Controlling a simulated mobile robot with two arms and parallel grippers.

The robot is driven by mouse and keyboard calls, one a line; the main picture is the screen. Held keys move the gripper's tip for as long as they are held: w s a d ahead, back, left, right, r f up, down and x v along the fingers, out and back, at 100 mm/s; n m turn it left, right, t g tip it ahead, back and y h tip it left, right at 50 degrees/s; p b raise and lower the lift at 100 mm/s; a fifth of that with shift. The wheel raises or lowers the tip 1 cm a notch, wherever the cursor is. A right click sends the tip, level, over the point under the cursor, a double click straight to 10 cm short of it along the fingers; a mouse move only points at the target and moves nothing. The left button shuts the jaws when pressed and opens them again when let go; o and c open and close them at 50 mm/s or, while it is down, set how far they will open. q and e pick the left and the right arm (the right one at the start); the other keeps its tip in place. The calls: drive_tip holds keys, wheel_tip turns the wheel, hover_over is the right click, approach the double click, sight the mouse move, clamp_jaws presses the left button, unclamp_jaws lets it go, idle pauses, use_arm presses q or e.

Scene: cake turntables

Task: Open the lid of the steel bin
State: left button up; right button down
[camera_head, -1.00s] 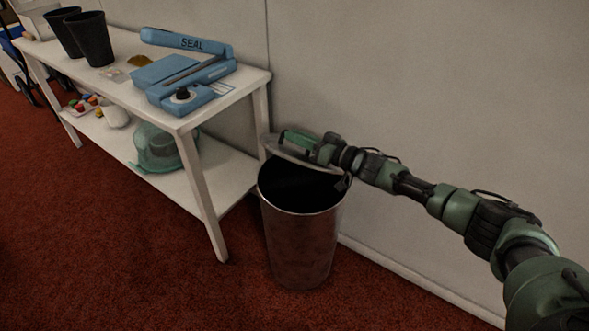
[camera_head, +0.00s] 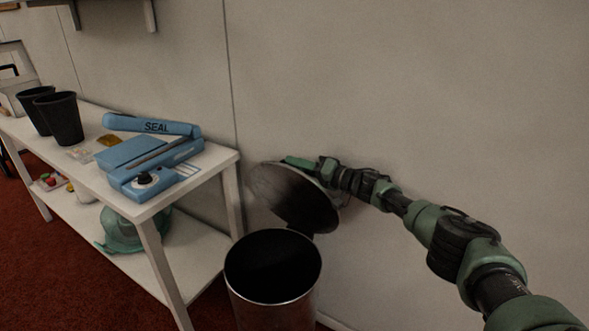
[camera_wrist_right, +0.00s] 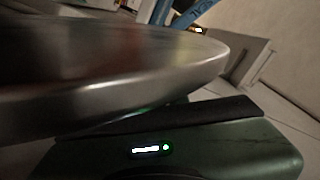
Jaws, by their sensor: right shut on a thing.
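The steel bin (camera_head: 272,303) stands on the floor by the wall, its round mouth uncovered and its inside dark. Its lid (camera_head: 290,197) is tilted up steeply behind the mouth, with its underside facing me. My right gripper (camera_head: 300,163) is at the lid's upper edge, shut on it; the lid hides part of the fingers. In the right wrist view, the lid's metal rim (camera_wrist_right: 130,90) fills much of the picture, close against the green gripper body (camera_wrist_right: 200,150). My left gripper is not in view.
A white two-level table (camera_head: 190,190) stands left of the bin, carrying a blue sealer (camera_head: 150,155) and two dark cups (camera_head: 60,118). A teal item (camera_head: 122,230) sits on its lower shelf. The plain wall is close behind the lid. A shelf (camera_head: 110,12) hangs at upper left.

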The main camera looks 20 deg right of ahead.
drive_tip(key=shift+w+d+f, duration=0.15)
drive_tip(key=shift+w+d, duration=0.05)
drive_tip(key=shift+d, duration=0.15)
drive_tip(key=c, duration=1.5)
unclamp_jaws()
drive_tip(key=shift+w+f, duration=0.1)
drive_tip(key=shift+o, duration=0.2)
